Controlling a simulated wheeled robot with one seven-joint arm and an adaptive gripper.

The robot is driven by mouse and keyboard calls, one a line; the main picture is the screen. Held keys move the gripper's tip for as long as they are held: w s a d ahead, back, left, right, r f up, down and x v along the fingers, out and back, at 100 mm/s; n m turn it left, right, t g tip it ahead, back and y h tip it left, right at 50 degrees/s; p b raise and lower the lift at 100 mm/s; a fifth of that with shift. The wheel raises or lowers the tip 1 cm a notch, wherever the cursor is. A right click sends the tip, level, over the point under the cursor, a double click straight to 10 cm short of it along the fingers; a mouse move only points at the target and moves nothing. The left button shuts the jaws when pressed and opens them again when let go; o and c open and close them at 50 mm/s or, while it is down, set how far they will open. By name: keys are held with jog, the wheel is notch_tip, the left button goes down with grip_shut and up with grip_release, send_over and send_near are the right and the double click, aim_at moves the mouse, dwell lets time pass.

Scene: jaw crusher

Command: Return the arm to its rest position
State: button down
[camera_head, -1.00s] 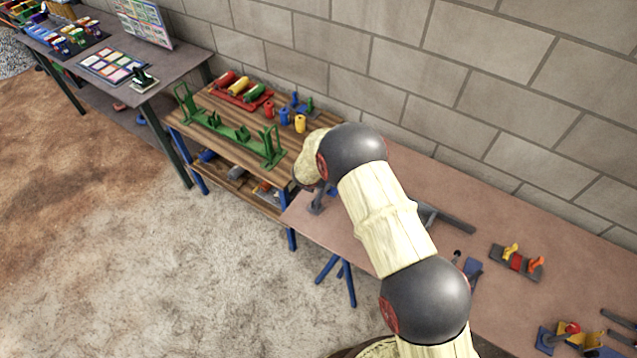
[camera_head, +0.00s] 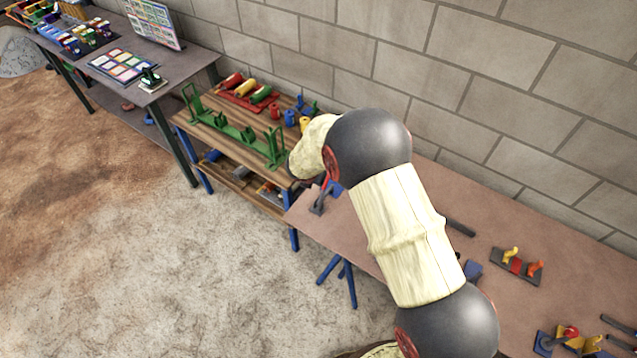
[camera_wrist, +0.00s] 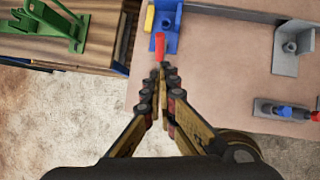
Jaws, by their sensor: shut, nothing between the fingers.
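My gripper (camera_wrist: 160,75) shows in the wrist view with its two fingers together at the tips and nothing between them. A red-tipped part (camera_wrist: 160,48) beside a blue bracket (camera_wrist: 168,22) lies just beyond the fingertips in the picture; I cannot tell the height gap. In the head view my arm reaches up and left over the brown table (camera_head: 480,200), its wrist end bent down toward the wooden bench.
A wooden bench (camera_head: 215,125) with a green frame (camera_head: 235,130) and coloured cylinders stands left of the brown table. A grey bracket (camera_wrist: 290,50) and a clamp-like fixture (camera_head: 517,265) are on the brown table. A block wall runs behind. The floor (camera_head: 190,270) in front is clear.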

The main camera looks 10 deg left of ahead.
jog(key=shift+r, duration=0.5)
jog(key=shift+s, duration=0.1)
jog(key=s+d+f+m+g+h, duration=0.2)
jog(key=s+d+m, duration=0.4)
jog(key=m, duration=0.1)
jog(key=s+d+r+m+y+b, duration=0.1)
jog(key=s+d+r+m+b, duration=0.5)
jog(key=s+d+m, duration=0.2)
jog(key=s+d+r+m+t+y+b, duration=0.1)
jog(key=s+d+r+m+b, duration=0.5)
jog(key=s+d+m, duration=0.3)
jog(key=s+d+r+m+b, duration=0.6)
jog(key=s+d+m, duration=0.3)
jog(key=s, duration=0.3)
jog(key=shift+s+d+r+y, duration=0.3)
jog(key=shift+d+r+y, duration=0.15)
jog(key=shift+r, duration=0.45)
